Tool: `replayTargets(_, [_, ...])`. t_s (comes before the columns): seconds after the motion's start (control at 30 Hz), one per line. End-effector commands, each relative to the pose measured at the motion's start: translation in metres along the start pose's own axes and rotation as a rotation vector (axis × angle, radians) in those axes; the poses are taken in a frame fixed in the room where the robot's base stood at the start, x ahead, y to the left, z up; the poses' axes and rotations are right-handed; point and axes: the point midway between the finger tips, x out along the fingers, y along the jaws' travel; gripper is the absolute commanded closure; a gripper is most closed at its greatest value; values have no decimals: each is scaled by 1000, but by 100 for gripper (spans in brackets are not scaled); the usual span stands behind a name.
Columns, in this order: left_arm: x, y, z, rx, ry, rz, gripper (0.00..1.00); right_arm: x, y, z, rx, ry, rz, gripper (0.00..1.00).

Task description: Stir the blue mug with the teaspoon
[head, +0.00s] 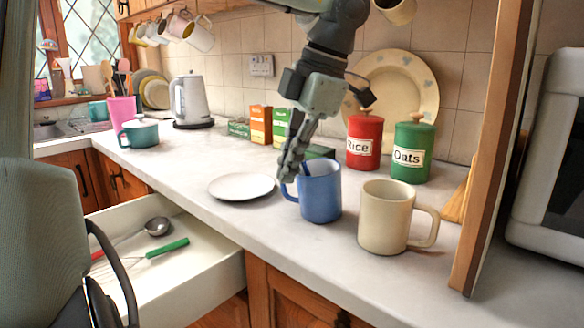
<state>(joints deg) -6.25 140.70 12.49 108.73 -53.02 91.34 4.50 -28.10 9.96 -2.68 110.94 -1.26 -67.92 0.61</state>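The blue mug (321,193) stands upright on the worktop, its handle to the left. A thin dark blue piece (304,170) shows inside its left rim and looks like part of the teaspoon's handle; its lower end is hidden in the mug. My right gripper is not in view.
A cream mug (386,218) stands close to the right, and a white plate (241,187) lies to the left. Red (363,143) and green canisters (412,151) stand behind. An open drawer (205,272) holds utensils. A wooden upright (491,150) bounds the right.

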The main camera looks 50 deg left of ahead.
Motion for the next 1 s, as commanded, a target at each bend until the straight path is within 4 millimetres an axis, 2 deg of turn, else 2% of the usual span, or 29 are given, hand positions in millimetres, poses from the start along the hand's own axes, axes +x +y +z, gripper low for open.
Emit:
replayTargets(0.27, [-20,0,-15,0,1,0,100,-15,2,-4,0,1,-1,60])
replayTargets(0.8, [-53,0,-39,0,-1,1,100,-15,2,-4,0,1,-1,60])
replayTargets(1.0, [-59,0,-44,0,1,0,100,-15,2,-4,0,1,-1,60])
